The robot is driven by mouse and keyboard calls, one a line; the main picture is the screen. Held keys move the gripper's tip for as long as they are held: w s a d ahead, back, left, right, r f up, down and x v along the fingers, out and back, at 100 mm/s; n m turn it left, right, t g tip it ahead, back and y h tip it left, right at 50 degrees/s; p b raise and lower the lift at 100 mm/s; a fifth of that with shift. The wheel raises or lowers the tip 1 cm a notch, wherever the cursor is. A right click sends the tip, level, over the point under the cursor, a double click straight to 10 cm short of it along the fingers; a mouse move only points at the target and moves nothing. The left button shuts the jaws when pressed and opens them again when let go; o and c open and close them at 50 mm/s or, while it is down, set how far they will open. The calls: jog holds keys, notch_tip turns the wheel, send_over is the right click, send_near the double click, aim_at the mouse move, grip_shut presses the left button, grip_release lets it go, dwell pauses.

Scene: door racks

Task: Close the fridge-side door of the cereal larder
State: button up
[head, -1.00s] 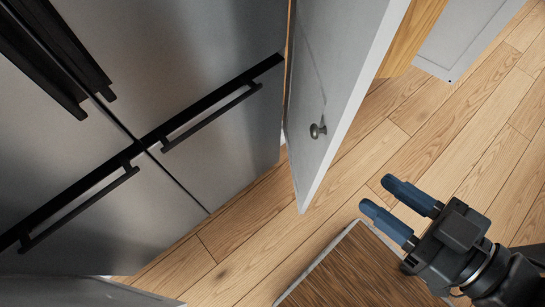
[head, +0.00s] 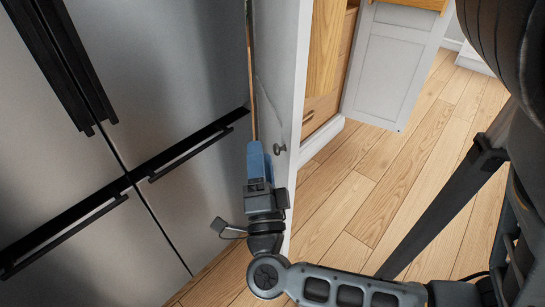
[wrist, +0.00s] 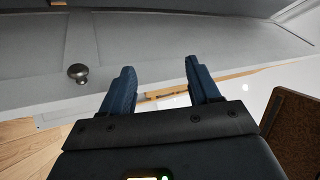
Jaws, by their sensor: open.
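The fridge-side door (head: 275,70) of the larder is a pale grey panel standing open beside the fridge, seen nearly edge-on in the head view. Its small dark round knob (head: 279,149) is on the face toward the fridge. My gripper (head: 257,148) is on that fridge side, its blue fingers by the door face, left of the knob in the head view. In the wrist view the door (wrist: 130,42) spans the upper part, and the knob (wrist: 78,72) is left of my open, empty gripper (wrist: 160,65). I cannot tell whether the fingers touch the door.
The steel fridge (head: 190,60) with black handles stands close on the left, leaving a narrow gap to the door. The larder's wooden interior (head: 325,60) shows behind the door. Its other pale door (head: 390,65) stands open at the right. Wood floor (head: 380,180) is clear between them.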

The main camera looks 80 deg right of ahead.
aim_at(275, 152)
jog(key=w+d+f+m+g+y, duration=0.2)
jog(key=d+f+m+g+y, duration=0.3)
jog(key=f+m+g, duration=0.6)
jog(key=shift+n+g, duration=0.3)
jog(key=shift+g, duration=0.2)
jog(key=shift+s+d+r, duration=0.35)
jog(key=shift+s+d, duration=0.05)
jog(key=shift+d, duration=0.75)
jog(key=shift+s+d+r, duration=0.3)
jog(key=shift+s+d, duration=0.15)
jog(key=shift+d, duration=0.75)
jog(key=shift+s+d+r, duration=0.35)
jog(key=shift+s+d, duration=0.05)
jog(key=shift+d, duration=0.75)
grip_shut()
